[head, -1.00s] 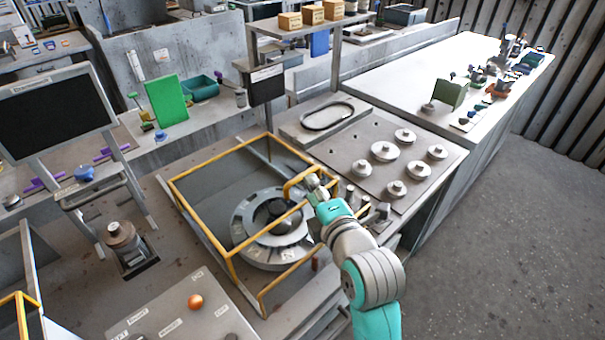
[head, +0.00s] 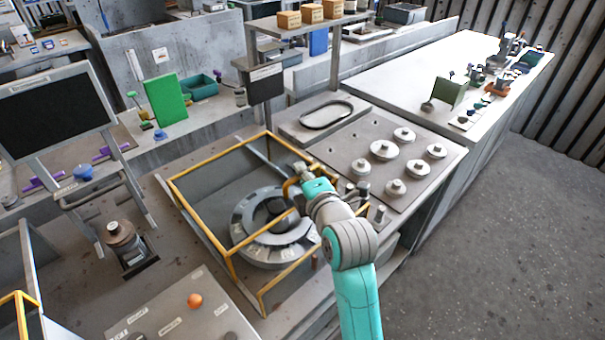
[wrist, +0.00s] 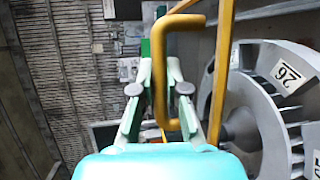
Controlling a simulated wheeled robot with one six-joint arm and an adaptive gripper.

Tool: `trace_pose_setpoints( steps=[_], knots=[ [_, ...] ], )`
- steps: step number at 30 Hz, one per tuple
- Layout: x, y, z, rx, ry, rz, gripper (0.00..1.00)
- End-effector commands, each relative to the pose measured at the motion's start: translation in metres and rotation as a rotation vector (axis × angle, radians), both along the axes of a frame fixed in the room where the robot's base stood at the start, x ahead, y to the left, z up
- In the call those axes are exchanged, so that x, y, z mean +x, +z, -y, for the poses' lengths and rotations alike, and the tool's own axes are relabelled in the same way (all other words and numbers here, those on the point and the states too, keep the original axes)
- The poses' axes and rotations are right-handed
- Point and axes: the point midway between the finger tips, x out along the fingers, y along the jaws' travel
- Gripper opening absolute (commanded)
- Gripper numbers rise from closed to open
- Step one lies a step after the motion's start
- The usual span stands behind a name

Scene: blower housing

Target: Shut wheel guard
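The wheel guard (head: 199,222) is a yellow tubular frame around a grey finned wheel (head: 271,234) in the head view. In the wrist view its yellow bar (wrist: 221,70) runs beside the wheel (wrist: 280,100), which bears a "26" label. A bent yellow handle (wrist: 161,80) lies between the two fingers of my gripper (wrist: 159,82). The fingers are apart on either side of it; firm contact cannot be seen. In the head view my gripper (head: 299,176) is at the guard's right side, where my wrist hides part of the frame.
A plate with several round grey weights (head: 384,150) lies right of the guard. A control panel with an orange button (head: 194,300) stands in front. A shelf post (head: 335,65) rises behind. Open floor (head: 470,250) lies to the right.

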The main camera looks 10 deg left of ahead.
Motion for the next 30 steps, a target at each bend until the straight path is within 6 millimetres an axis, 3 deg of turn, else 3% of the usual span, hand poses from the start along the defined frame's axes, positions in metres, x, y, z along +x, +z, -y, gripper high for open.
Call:
trace_pose_setpoints(
  steps=[8, 21, 30],
  knots=[
    [-0.001, -0.001, 0.002, 0.000, 0.000, -0.001, 0.00],
    [-0.052, -0.002, 0.070, 0.000, -0.005, -0.003, 0.00],
    [-0.060, -0.001, 0.077, -0.003, -0.002, -0.003, 0.00]
  ],
)
